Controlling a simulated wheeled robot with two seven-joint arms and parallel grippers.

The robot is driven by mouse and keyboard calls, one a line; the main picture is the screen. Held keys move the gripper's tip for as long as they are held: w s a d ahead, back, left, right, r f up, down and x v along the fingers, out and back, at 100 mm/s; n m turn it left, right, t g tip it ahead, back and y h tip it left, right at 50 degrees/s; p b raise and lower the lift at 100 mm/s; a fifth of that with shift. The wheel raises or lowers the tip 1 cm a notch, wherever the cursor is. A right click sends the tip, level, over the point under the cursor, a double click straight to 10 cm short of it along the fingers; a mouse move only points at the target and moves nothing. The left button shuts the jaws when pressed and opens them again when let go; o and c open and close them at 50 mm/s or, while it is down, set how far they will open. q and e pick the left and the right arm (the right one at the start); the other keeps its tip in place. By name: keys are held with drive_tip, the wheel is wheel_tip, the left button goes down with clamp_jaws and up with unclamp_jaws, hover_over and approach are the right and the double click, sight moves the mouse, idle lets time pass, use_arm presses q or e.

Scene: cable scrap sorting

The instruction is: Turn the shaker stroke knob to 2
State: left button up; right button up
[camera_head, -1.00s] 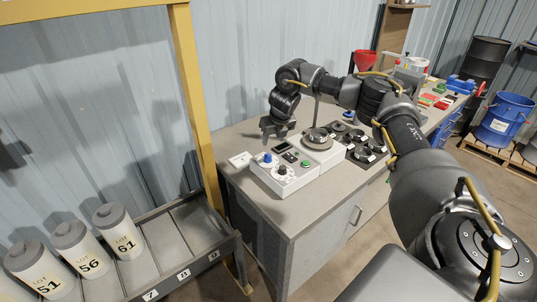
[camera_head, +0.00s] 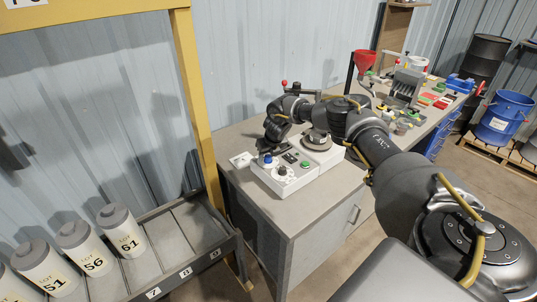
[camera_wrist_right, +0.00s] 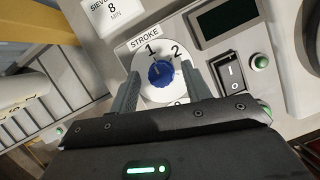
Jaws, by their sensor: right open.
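The blue stroke knob (camera_wrist_right: 162,73) sits on a round white dial marked 1 and 2 under the word STROKE. A pale mark on it seems to point toward the 1. The knob also shows at the back left of the white control box (camera_head: 286,184) in the head view. My right gripper (camera_wrist_right: 161,80) is open, with one finger on each side of the knob; I cannot tell whether they touch it. In the head view my right gripper (camera_head: 268,147) is just above the knob, partly hidden by its wrist. My left gripper is not in view.
A dark rocker switch (camera_wrist_right: 235,80), a green button (camera_wrist_right: 260,62) and a dark display (camera_wrist_right: 228,19) are right of the dial. The shaker stands behind. A rack (camera_head: 190,240) with labelled canisters is at left.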

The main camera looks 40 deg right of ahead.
drive_tip(key=c, duration=1)
